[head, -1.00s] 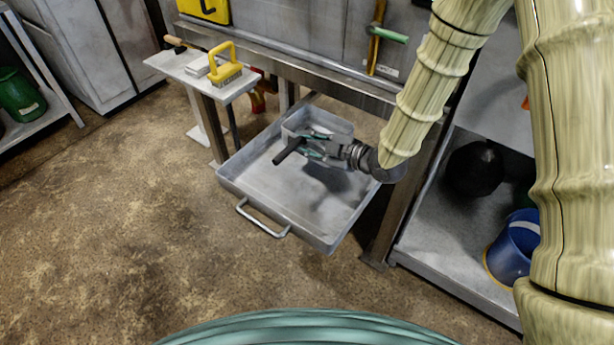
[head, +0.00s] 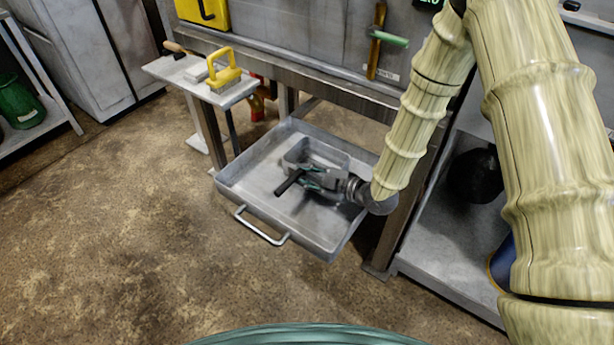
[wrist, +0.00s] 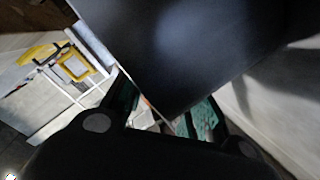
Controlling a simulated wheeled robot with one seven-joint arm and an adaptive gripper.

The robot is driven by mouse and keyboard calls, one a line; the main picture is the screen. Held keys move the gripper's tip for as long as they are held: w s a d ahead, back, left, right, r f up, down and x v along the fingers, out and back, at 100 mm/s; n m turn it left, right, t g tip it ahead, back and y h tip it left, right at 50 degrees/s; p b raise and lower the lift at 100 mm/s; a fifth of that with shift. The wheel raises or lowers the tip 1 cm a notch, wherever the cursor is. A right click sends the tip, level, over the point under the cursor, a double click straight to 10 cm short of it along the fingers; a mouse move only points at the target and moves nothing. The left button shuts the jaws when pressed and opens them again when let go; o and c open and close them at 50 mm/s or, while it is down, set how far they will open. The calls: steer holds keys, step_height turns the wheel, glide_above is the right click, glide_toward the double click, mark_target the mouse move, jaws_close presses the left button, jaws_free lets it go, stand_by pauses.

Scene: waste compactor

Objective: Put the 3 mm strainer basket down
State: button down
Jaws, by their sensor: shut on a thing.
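The strainer basket is a small grey box (head: 299,151) with a black handle (head: 288,182). It is in the head view, over the floor of a large grey tray (head: 236,190) with a front bar handle. My gripper (head: 312,181) is shut on the black handle, with its teal fingers on either side. The gripper and wrist cover part of the basket. I cannot tell whether the basket's bottom touches the tray floor.
A small side table (head: 180,72) with a yellow-handled brush (head: 224,75) stands left of the tray. A bench frame (head: 300,72) runs behind and above the tray. A low shelf (head: 440,240) is at right. The floor (head: 130,230) at left is clear.

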stand_by(0.3)
steer(key=c, duration=1.2)
jaws_free()
steer(key=shift+o, duration=0.2)
steer(key=shift+r, duration=0.1)
steer(key=p+v, duration=0.1)
steer(key=v, duration=1.1)
steer(key=shift+s, duration=0.1)
